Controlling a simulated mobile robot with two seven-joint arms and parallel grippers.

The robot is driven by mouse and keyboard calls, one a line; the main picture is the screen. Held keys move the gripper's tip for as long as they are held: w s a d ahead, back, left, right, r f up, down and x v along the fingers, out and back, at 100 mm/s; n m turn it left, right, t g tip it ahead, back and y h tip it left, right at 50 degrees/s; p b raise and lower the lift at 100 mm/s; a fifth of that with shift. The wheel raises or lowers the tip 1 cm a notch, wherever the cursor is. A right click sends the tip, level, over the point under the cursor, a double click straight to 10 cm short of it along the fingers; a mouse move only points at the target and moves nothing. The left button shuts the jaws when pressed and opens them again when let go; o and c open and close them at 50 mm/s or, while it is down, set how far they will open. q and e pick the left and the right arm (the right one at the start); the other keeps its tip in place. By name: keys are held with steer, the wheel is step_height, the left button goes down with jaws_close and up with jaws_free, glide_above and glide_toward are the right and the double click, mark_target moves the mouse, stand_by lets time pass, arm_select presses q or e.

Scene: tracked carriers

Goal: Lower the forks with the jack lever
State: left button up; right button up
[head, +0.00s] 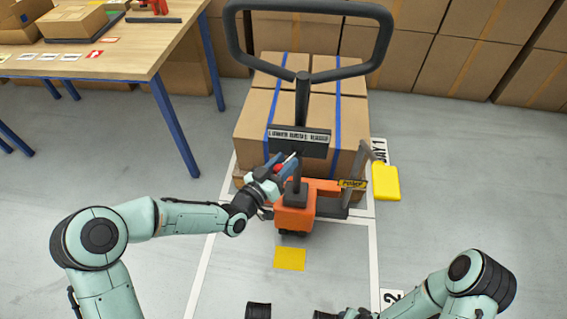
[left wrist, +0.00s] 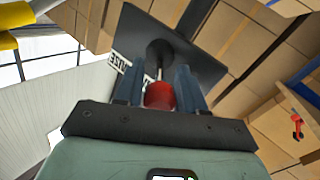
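The orange pallet jack (head: 294,218) stands with a large dark loop handle (head: 233,40) above it. A dark plate with a white label strip (head: 298,135) sits on the handle post. The jack lever is a thin metal rod with a red knob (left wrist: 160,96), coming out below this plate. My left gripper (head: 280,166) is at the lever. In the left wrist view its two blue fingers lie close on both sides of the red knob and appear to touch it. The forks are hidden under the load.
Stacked cartons (head: 255,112) with blue straps sit behind the handle. A wooden table (head: 130,53) stands at upper left, and cartons line the back. The floor at left is clear.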

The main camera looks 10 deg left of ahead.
arm_select(q)
steer(key=shift+o, duration=0.6)
steer(key=p+v, duration=0.2)
steer(key=v, duration=0.7)
steer(key=shift+r, duration=0.1)
steer(key=shift+p+v, duration=0.3)
steer(key=shift+v, duration=1.9)
arm_select(e)
steer(key=shift+t, duration=0.3)
steer(key=shift+w+a+r, duration=0.25)
steer(key=shift+r, duration=0.45)
steer(key=shift+w+a+r, duration=0.2)
steer(key=shift+w+r, duration=0.05)
steer(key=shift+r, duration=0.4)
steer(key=shift+w+a+r, duration=0.25)
steer(key=shift+r, duration=0.45)
